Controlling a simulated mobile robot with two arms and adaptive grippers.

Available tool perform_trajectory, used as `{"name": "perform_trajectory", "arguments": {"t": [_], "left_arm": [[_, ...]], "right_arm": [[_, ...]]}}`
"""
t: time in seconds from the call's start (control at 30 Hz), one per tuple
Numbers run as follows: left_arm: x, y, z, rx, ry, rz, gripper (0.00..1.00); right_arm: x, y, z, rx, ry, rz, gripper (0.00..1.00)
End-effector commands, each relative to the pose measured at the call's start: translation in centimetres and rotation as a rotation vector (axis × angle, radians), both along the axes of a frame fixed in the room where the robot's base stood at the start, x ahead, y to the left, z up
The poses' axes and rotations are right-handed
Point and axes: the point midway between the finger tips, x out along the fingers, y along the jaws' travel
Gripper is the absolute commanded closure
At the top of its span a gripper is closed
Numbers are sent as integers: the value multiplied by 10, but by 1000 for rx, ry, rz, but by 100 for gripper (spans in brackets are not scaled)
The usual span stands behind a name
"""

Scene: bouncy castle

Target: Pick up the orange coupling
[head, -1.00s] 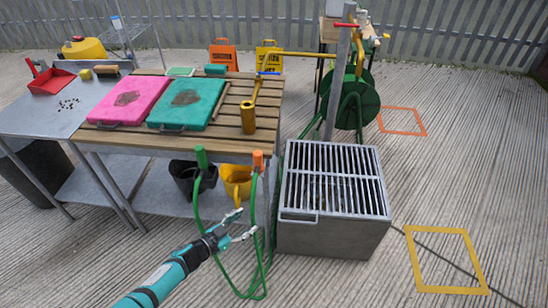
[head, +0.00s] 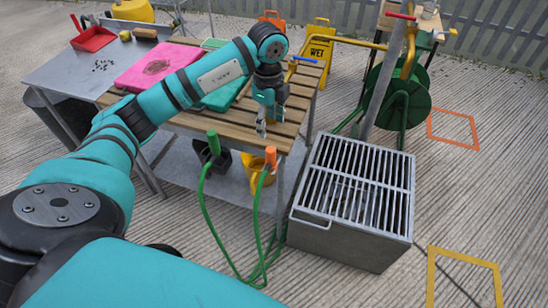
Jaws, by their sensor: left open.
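The orange coupling (head: 270,155) sits on the end of a green hose (head: 257,205), upright at the front right corner of the slatted wooden table (head: 188,122). A green coupling (head: 213,142) stands to its left on another hose end. My left gripper (head: 265,127) is open and points down over the table's right part, above and behind the orange coupling in the picture. It appears apart from the coupling. My left arm hides much of the table and the teal mat. My right gripper is not in view.
A grey grated basin (head: 318,228) stands just right of the table. Black and yellow buckets (head: 258,180) sit below. A green hose reel (head: 397,100) and a slanted post stand behind the basin. Yellow (head: 431,280) and orange (head: 430,124) floor squares lie right on open ground.

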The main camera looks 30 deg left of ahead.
Motion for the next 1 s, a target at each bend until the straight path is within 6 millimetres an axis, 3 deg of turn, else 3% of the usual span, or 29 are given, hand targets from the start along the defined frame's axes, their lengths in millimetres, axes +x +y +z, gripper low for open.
{"name": "perform_trajectory", "arguments": {"t": [0.1,0.3,0.57,0.83,1.0], "left_arm": [[-1,-1,-27,-1,6,0,44],[0,-1,-63,-3,3,-1,44],[1,-2,-82,-3,1,-2,44],[4,-3,-120,-4,3,-1,44],[4,-3,-128,-3,-1,-2,44]], "right_arm": [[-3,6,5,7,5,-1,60],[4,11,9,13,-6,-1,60],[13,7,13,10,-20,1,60],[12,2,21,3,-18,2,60],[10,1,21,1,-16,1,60]]}}
